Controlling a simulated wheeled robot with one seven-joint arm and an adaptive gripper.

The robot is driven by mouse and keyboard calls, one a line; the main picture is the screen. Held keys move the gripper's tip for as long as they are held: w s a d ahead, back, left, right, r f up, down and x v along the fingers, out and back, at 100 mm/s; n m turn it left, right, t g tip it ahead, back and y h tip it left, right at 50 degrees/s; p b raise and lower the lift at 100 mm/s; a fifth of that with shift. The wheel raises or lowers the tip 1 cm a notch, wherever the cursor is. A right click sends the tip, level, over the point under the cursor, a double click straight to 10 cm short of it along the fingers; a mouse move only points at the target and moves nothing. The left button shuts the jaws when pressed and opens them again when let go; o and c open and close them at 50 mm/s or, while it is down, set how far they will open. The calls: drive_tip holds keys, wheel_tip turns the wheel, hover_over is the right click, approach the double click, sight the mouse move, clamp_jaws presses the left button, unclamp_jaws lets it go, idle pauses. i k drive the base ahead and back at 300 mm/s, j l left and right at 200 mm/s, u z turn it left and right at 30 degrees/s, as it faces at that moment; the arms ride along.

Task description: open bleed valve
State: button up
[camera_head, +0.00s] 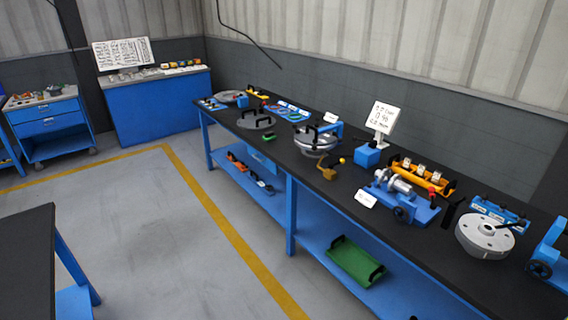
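A silver flanged shell (314,145) with black handles sits on the long black-topped workbench (258,152). Near the bench's front edge, just in front of the shell, is a small brass-coloured fitting (328,173) with a short lever ending in a yellow knob (342,160). It may be the bleed valve; at this size I cannot tell for sure, nor whether it is open or closed. My gripper is not in view.
To the right on the bench are a blue pump-like fixture (400,198), an orange tray (420,178) and a grey flange disc (485,236). A green tray (355,261) lies on the lower shelf. The floor (170,240) before the bench is clear; a dark table (28,255) stands at left.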

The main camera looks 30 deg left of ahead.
sight(338, 163)
drive_tip(key=u, duration=1)
drive_tip(key=i+j, duration=0.15)
drive_tip(key=i, duration=0.4)
drive_tip(key=i+j, duration=0.1)
drive_tip(key=i, duration=0.4)
drive_tip(key=i+j, duration=0.15)
drive_tip(key=i, duration=0.4)
drive_tip(key=i+j+z, duration=0.1)
drive_tip(key=i, duration=0.45)
drive_tip(key=i+j, duration=0.15)
drive_tip(key=i, duration=0.35)
drive_tip(key=i+j, duration=0.2)
drive_tip(key=i, duration=0.35)
